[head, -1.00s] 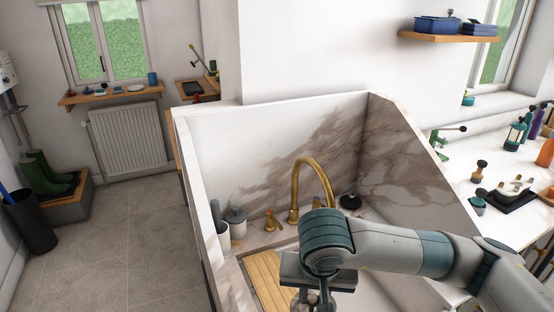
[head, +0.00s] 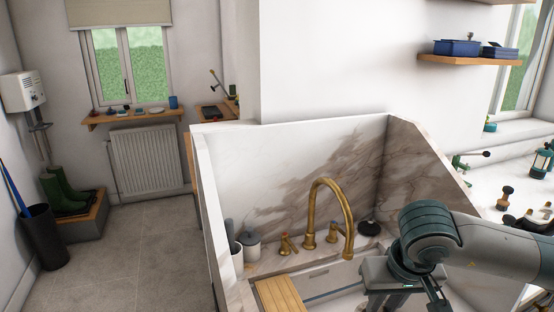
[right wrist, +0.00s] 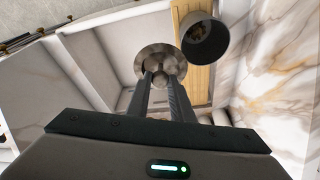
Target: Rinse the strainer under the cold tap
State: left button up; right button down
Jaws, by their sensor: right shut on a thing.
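The strainer (right wrist: 160,60) looks like a round, shiny metal piece in the right wrist view, at the ends of my right fingers. My right gripper (right wrist: 164,84) is shut on it. In the head view my right gripper (head: 400,297) is at the lower right, over the right part of the sink (head: 335,277); the strainer is mostly hidden or out of frame there. The curved brass spout (head: 346,215) stands behind and left of the gripper, apart from it. Brass tap handles (head: 286,244) flank its base. No running water is visible. My left gripper is not in view.
A wooden board (head: 280,294) lies across the sink's left side. A grey lidded jar (head: 252,245) and a cup stand at the left. A dark cup (right wrist: 205,42) shows near the board in the wrist view. Marble walls (head: 310,180) close the back and sides.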

aim_at(334, 224)
jog(key=l, duration=0.55)
jog(key=i+l+z, duration=0.1)
jog(key=l, duration=0.45)
jog(key=i+l, duration=0.15)
jog(key=l, duration=0.95)
jog(key=i+l+z, duration=0.1)
jog(key=l, duration=0.45)
jog(key=i, duration=0.05)
